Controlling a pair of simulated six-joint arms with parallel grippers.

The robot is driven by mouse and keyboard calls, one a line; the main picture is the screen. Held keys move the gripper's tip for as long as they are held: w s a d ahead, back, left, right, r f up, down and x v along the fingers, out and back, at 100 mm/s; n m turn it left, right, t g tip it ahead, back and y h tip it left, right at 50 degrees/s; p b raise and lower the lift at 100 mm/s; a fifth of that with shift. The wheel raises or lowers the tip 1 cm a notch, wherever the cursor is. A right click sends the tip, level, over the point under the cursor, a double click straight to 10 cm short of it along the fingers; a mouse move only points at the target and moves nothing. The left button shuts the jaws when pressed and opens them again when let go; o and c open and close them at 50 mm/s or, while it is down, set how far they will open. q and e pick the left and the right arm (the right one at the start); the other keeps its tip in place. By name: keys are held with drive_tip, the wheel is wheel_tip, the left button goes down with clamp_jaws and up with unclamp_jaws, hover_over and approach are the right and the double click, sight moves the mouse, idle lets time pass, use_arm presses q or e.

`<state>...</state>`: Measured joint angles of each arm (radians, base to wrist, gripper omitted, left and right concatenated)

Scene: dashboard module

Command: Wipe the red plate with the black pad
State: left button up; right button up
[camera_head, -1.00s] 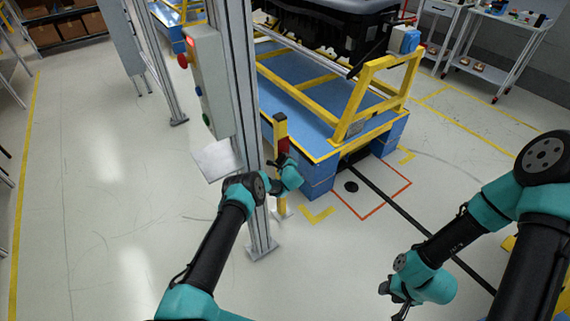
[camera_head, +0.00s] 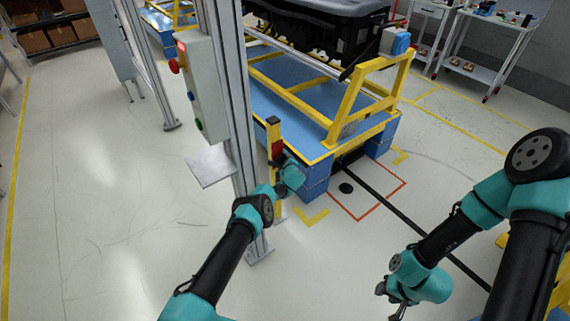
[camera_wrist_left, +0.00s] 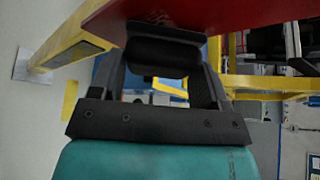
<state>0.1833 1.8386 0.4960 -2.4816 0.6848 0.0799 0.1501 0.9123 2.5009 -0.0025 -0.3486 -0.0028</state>
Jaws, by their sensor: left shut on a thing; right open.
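The red plate (camera_head: 277,150) sits on a yellow post beside the metal column. In the left wrist view the red plate (camera_wrist_left: 215,12) fills the top, with a dull speckled patch on it. My left gripper (camera_head: 290,176) is close in front of the plate, at its lower right in the head view. It is shut on the black pad (camera_wrist_left: 163,56), which lies between its fingers right up against the plate; exact contact is hard to tell. In the head view the pad is hard to make out. My right gripper (camera_head: 396,300) is open and empty, low over the floor at right.
A metal column (camera_head: 239,110) with a grey control box (camera_head: 201,84) and a small shelf plate (camera_head: 209,166) stands just left of my left gripper. A blue platform with a yellow frame (camera_head: 357,95) stands behind it. The floor at left is clear.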

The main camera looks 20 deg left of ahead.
use_arm(q)
drive_tip(key=shift+a, duration=0.2)
drive_tip(key=shift+s+a, duration=1.35)
drive_tip(key=shift+s, duration=0.1)
drive_tip(key=shift+d, duration=0.1)
drive_tip(key=s+d, duration=0.3)
drive_tip(key=d, duration=0.1)
drive_tip(key=shift+s+d, duration=0.4)
drive_tip(key=shift+s+d, duration=0.95)
drive_tip(key=shift+d, duration=0.2)
